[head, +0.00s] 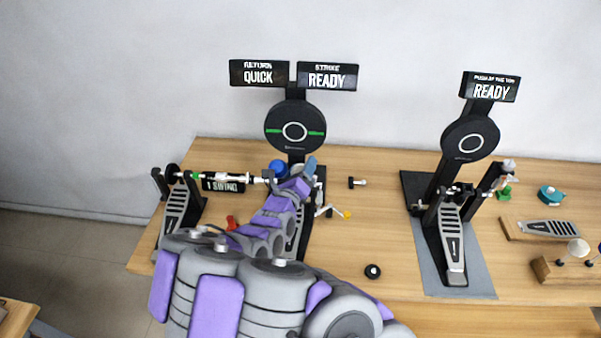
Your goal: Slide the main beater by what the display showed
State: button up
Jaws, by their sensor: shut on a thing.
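The main mesh pad (295,131) stands upright at the back of the table, a dark round pad with a white ring and green marks. Two displays top it: the left one (258,73) reads RETURN QUICK and the right one (328,77) reads STRIKE READY. A blue round head (278,168), which looks like the main beater's, shows just below the pad beside my gripper (303,174). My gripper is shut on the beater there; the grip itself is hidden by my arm. The main pedal (303,232) is mostly covered by my arm.
A left pedal (178,208) links to the middle by a rod (222,177). A small sign (223,183) reads SWING. A second pad (470,138) with its own pedal (452,240) stands right, its display (491,87) reading READY. Small parts lie around; the table between the stations is mostly clear.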

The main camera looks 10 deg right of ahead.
jog(key=shift+c, duration=1.4)
